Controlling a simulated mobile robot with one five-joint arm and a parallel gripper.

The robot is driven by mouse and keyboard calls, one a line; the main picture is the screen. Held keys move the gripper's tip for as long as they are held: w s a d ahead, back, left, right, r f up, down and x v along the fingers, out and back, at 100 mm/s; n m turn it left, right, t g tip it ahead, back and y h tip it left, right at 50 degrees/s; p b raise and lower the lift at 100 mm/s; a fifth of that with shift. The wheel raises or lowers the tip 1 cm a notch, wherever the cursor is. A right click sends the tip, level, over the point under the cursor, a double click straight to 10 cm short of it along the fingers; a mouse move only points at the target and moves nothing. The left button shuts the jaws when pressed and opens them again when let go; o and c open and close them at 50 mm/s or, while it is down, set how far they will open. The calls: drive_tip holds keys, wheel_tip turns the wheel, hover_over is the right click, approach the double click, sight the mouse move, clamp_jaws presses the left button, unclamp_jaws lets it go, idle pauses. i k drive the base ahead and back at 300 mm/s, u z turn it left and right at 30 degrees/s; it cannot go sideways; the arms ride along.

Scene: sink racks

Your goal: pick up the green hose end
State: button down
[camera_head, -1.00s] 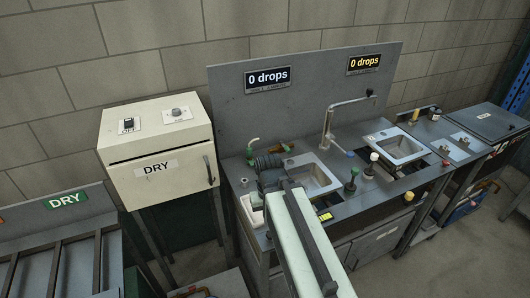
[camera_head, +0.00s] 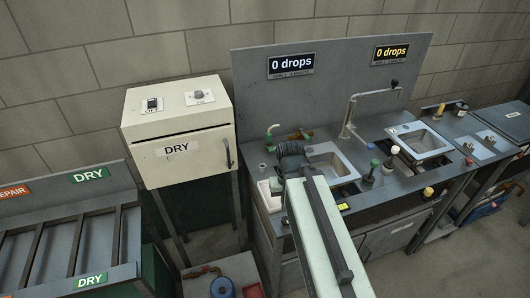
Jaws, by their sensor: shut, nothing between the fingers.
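A small green piece (camera_head: 270,148), which looks like the green hose end, is at the back left of the left sink unit, below a pale curved hook with a green tip. It is too small to tell its exact shape. My gripper (camera_head: 291,152) is the dark part at the end of my pale arm, over the left edge of the left sink (camera_head: 335,160). It appears just right of the green piece, apart from it in the picture. The gripper is shut and empty; its fingertips are hard to make out, and my arm hides part of the counter.
A tall metal tap (camera_head: 349,115) stands behind the sink. A green-topped bottle (camera_head: 374,164) and other knobs stand right of it. A cream DRY box (camera_head: 180,140) is at the left, with a rack (camera_head: 75,240) beyond.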

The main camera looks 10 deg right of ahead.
sight(268, 135)
drive_tip(key=u, duration=3.2)
drive_tip(key=k, duration=2)
drive_tip(key=z, duration=0.65)
drive_tip(key=i, duration=1)
drive_tip(key=u, duration=0.05)
